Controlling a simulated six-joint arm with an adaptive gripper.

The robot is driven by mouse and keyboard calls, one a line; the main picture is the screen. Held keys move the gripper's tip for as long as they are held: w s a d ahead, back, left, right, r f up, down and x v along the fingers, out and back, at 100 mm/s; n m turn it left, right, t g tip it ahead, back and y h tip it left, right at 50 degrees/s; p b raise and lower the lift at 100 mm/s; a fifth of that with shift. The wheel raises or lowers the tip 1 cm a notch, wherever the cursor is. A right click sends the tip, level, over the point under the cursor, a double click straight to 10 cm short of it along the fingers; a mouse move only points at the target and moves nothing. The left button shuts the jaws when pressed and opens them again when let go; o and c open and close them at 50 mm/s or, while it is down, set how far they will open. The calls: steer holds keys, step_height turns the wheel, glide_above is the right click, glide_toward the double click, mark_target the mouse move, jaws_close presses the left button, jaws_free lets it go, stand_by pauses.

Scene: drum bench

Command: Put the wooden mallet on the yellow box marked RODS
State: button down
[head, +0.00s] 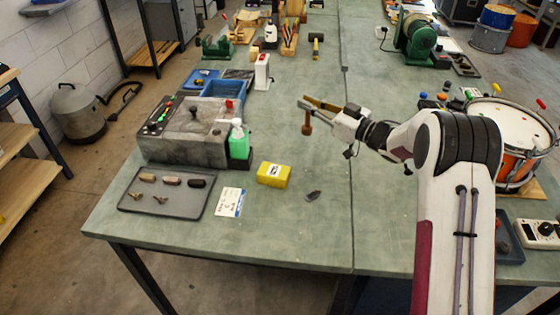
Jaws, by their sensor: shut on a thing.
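The wooden mallet (307,128) is brown and hangs in the air at the end of my arm, over the middle of the bench. My gripper (313,107) is shut on it. The fingers are small in this view and partly hide the mallet, so the exact grip point is unclear. The yellow box (274,174) lies on the green bench top, nearer the camera and a little left of my gripper. It has a white label on top, too small to read. Its top is bare.
A green bottle (239,141) stands left of the box, by a grey machine (187,130). A tray (168,193) of small parts, a white card (230,202) and a dark small piece (313,195) lie nearby. A drum (512,135) stands at right.

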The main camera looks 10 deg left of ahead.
steer(key=s+a+r, duration=0.2)
steer(key=s+a, duration=0.6)
steer(key=s, duration=0.1)
steer(key=shift+a+r+m+t+h, duration=0.15)
steer(key=shift+a+m+t+h, duration=0.15)
steer(key=shift+a+m, duration=0.1)
step_height(320, 180, down, 6)
stand_by(0.6)
steer(key=shift+f, duration=2)
steer(key=shift+f, duration=0.15)
